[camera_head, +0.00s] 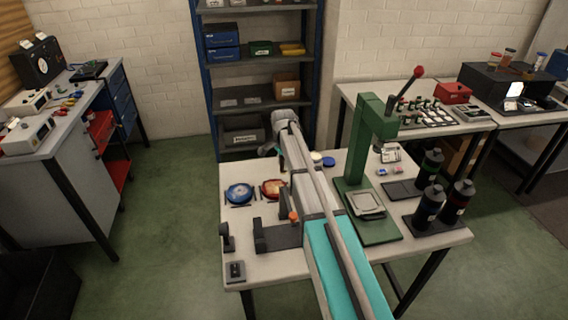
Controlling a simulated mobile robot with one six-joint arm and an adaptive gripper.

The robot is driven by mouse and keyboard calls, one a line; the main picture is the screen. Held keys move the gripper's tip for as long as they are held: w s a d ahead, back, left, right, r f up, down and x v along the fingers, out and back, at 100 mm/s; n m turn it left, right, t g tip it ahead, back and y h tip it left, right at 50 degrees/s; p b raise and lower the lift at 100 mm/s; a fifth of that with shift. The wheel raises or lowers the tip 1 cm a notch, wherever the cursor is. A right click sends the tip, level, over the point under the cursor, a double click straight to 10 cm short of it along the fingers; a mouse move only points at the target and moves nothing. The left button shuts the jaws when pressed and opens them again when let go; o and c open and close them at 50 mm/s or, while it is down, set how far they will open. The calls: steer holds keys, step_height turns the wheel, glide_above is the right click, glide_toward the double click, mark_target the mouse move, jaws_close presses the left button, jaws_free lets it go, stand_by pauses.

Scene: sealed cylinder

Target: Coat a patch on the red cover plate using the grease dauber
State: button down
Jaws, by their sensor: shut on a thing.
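The red cover plate (268,190) lies on the middle table, left of my arm. Pale marks show on its face, too small to make out, and my arm is close along its right side. My gripper (273,154) hangs from the end of my arm, above and beyond the red plate, partly hidden by my own arm. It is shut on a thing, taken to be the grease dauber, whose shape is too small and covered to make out. A blue cover plate (239,193) lies just left of the red one.
A small cream-topped pot (316,157) and a blue round lid (329,161) are right of my arm. A green lever press (367,150) and several dark bottles (430,205) stand farther right. A black fixture (278,237) is at the front. Shelves (262,104) rise behind.

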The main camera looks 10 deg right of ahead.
mark_target(284, 173)
step_height(284, 173, down, 7)
steer(key=b, duration=0.6)
steer(key=shift+r, duration=0.15)
steer(key=shift+a+r, duration=0.25)
steer(key=shift+a, duration=3.4)
steer(key=shift+d, duration=3.75)
steer(key=shift+s, duration=0.85)
steer(key=shift+w+a, duration=0.15)
steer(key=shift+a, duration=3.65)
steer(key=shift+d, duration=3.45)
steer(key=shift+d+r+p, duration=0.25)
steer(key=shift+d+p, duration=0.05)
steer(key=shift+p, duration=0.2)
step_height(284, 173, up, 7)
steer(key=p, duration=0.7)
